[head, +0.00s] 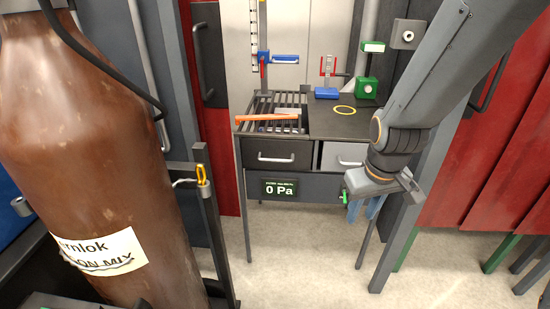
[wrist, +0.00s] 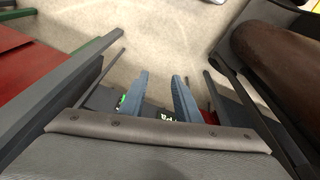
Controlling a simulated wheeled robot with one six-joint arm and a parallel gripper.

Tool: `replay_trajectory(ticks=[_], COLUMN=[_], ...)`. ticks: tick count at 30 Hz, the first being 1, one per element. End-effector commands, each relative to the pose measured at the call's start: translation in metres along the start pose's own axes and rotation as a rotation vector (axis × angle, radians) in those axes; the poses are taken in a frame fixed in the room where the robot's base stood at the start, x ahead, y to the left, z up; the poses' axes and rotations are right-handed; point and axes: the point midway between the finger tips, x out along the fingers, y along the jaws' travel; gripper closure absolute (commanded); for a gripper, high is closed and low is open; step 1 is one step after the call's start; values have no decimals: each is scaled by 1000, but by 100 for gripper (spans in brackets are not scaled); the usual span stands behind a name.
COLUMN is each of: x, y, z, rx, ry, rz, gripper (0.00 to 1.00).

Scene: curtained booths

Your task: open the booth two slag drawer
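A metal workbench (head: 325,124) stands in the booth ahead, with two drawers side by side under its top. The left drawer (head: 260,149) has a dark front with a pale bar handle (head: 276,159). The right drawer (head: 334,150) has a light grey front, partly hidden by my arm. Both fronts look closed, and I see no label naming either as the slag drawer. My gripper (head: 364,210) hangs below and right of the grey drawer, pointing down. In the wrist view my gripper (wrist: 160,76) has its two blue-grey fingers apart, with nothing between them.
A large brown gas cylinder (head: 90,165) on a dark cart fills the left. Slats with an orange-handled brush (head: 268,117) are on the bench. Red curtains (head: 490,150) and posts stand right. Floor (head: 300,250) in front is clear.

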Motion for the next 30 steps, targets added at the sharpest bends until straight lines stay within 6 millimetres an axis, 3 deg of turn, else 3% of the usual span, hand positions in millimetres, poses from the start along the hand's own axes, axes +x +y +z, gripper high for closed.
replay_trajectory(ticks=[1, 6, 12, 15, 21, 30], x=[16, 62, 107, 126, 151, 160], y=[-1, -8, -34, -53, -91, -118], z=[-27, -122, -216, -252, -294, -310], rx=[-91, -419, -785, -951, -1207, -1343], ry=[57, 289, 556, 684, 895, 1029], rz=[11, 91, 246, 350, 575, 767], gripper=[71, 71, 71, 71, 71, 71])
